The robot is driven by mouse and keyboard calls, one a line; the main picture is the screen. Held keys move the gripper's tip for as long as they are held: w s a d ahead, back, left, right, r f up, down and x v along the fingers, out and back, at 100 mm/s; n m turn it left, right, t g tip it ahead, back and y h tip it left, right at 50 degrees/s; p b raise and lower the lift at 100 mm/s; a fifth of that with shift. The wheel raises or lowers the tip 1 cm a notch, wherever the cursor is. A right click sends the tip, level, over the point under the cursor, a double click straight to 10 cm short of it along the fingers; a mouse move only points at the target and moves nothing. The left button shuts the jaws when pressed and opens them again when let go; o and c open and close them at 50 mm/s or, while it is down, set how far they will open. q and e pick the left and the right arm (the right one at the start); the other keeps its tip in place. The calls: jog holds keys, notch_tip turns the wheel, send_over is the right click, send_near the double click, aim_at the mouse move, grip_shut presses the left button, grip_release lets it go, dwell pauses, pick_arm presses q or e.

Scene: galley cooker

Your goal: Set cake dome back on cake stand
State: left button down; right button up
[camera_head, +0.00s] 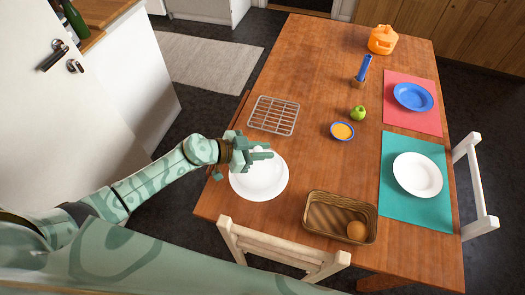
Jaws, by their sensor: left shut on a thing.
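The white cake stand (266,196) is at the table's left edge, seen from above as a round plate. The pale cake dome (257,174) shows as a whitish rounded shape over the plate, below my left gripper. My left gripper (262,154) is shut on the dome at its top, over the back part of the stand. The fingers hide the knob, and I cannot tell whether the dome's rim touches the stand. My right gripper is not in view.
A wire rack (274,115) lies behind the stand. A brown basket (325,222) with a round bun (356,230) is at the front right. A small blue bowl (342,131) and green apple (358,113) stand mid-table. A white chair (280,248) is at the front edge.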

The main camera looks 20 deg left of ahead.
pick_arm(q)
jog(key=c, duration=1.3)
grip_release()
jog(key=shift+o, duration=0.2)
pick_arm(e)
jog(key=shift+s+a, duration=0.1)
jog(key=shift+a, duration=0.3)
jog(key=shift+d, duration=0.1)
pick_arm(q)
jog(key=shift+a+r, duration=0.15)
jog(key=p+v, duration=0.2)
jog(key=v, duration=0.9)
jog(key=shift+s+a, duration=0.25)
jog(key=shift+s, duration=0.05)
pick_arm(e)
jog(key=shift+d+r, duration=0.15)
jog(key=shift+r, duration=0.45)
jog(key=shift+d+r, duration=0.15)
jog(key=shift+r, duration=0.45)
pick_arm(q)
jog(key=shift+r, duration=0.15)
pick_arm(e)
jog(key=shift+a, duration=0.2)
